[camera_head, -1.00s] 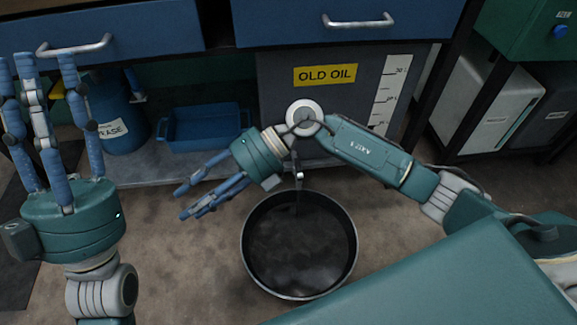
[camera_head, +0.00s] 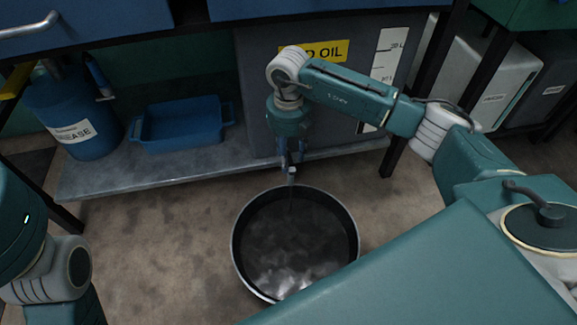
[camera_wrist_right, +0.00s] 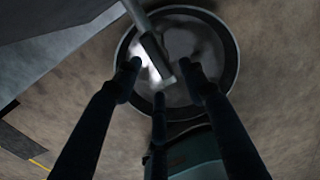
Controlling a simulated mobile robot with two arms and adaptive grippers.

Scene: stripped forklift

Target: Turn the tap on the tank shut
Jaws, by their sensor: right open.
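The grey tank (camera_head: 250,95) with the yellow OLD OIL label stands on the low shelf. Its tap (camera_head: 291,172) shows as a small pale piece at the tank's lower front; most of it is hidden behind my right gripper. My right gripper (camera_head: 290,155) points down just above the tap, its fingers open around or beside it. In the right wrist view the tap (camera_wrist_right: 150,45) reaches in from the top between the open fingers (camera_wrist_right: 161,82); contact cannot be told.
A round pan (camera_head: 238,245) with dark, shiny liquid stands on the floor below the tap; a thin dark line runs from tap to pan. A blue tray (camera_head: 180,135) and a blue grease container (camera_head: 75,115) are to the left. Blue drawers (camera_head: 100,30) overhang the shelf.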

